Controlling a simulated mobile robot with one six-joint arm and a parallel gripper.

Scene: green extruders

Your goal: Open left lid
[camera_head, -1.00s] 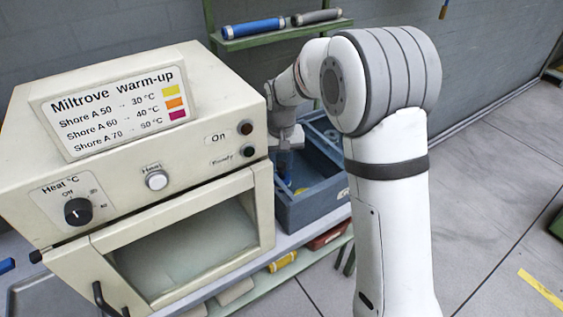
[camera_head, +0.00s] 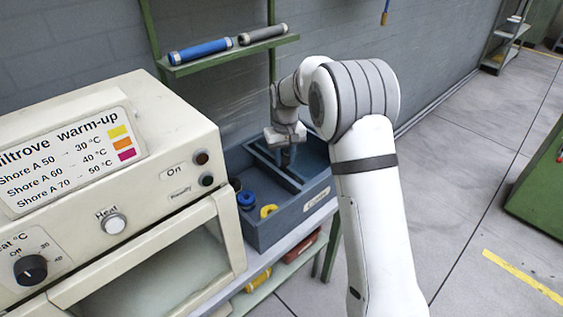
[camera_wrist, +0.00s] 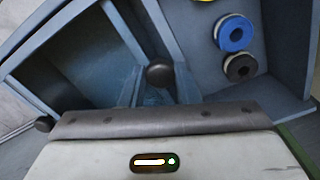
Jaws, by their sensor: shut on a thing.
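A blue-grey box (camera_head: 290,215) with a label on its front wall stands right of the cream oven. Its left compartment is uncovered and holds blue and yellow rings. My gripper (camera_head: 287,157) reaches down over the right part of the box, beside the divider. In the wrist view a dark round knob (camera_wrist: 160,75) sits at my gripper's fingers, and my gripper is shut on it. The fingertips and the panel below the knob are hard to make out. A second dark knob (camera_wrist: 43,124) shows at the left edge of the gripper body.
The cream oven (camera_head: 110,190) stands close on the left. A shelf (camera_head: 230,52) with a blue roller (camera_head: 200,50) and a grey roller (camera_head: 262,34) is behind the box. The wrist view shows a blue ring (camera_wrist: 234,33) and a black ring (camera_wrist: 240,67).

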